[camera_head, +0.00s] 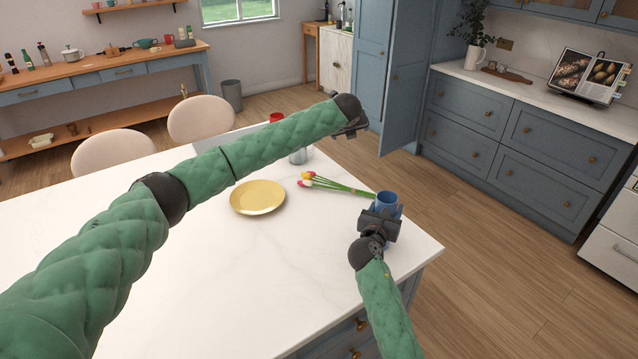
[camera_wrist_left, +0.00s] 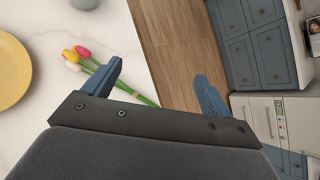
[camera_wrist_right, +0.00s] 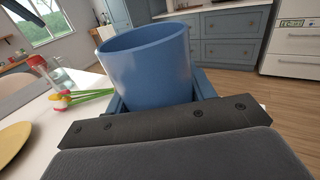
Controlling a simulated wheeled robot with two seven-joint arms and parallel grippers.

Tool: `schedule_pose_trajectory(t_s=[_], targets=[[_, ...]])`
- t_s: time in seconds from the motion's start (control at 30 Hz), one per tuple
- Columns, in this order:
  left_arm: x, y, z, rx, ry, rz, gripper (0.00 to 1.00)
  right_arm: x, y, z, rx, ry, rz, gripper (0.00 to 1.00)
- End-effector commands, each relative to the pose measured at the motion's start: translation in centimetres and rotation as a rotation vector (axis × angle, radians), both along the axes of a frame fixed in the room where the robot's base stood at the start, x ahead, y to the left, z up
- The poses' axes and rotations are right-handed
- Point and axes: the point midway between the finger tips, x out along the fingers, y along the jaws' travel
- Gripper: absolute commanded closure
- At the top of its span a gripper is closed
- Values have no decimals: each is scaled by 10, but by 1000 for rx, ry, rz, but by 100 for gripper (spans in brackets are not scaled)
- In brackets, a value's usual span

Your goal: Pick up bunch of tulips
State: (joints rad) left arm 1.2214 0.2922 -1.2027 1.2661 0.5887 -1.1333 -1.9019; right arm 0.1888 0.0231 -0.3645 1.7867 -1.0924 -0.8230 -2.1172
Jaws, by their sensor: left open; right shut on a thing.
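The tulips also show in the left wrist view (camera_wrist_left: 85,60) and in the right wrist view (camera_wrist_right: 75,97). My left gripper (camera_head: 352,130) is open and empty, above and beyond the tulips in the head view. In the left wrist view its fingers (camera_wrist_left: 158,82) are apart, with the stems near one finger. My right gripper (camera_head: 384,213) is shut on a blue cup (camera_wrist_right: 148,70), beside the stem ends. The cup hides part of the right fingers.
A gold plate (camera_head: 257,197) lies on the counter (camera_head: 210,270) left of the tulips. A grey container (camera_head: 298,155) and a red item (camera_head: 276,118) stand behind. The counter's right edge is close to my right gripper.

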Motion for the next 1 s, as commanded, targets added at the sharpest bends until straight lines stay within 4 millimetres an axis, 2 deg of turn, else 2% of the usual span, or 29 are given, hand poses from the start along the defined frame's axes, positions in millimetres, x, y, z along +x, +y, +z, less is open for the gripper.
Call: schedule_pose_trajectory(t_s=[0.27, 0.6, 0.8, 1.0], targets=[[13, 63, -21, -356, 242, 336, 15, 0, 0, 0, 0, 0, 0, 76], [6, 147, -71, -731, 564, 724, 15, 0, 0, 0, 0, 0, 0, 76], [-1, 176, -94, -853, 689, 857, 15, 0, 0, 0, 0, 0, 0, 76], [-2, 181, -108, -889, 730, 901, 15, 0, 0, 0, 0, 0, 0, 76]])
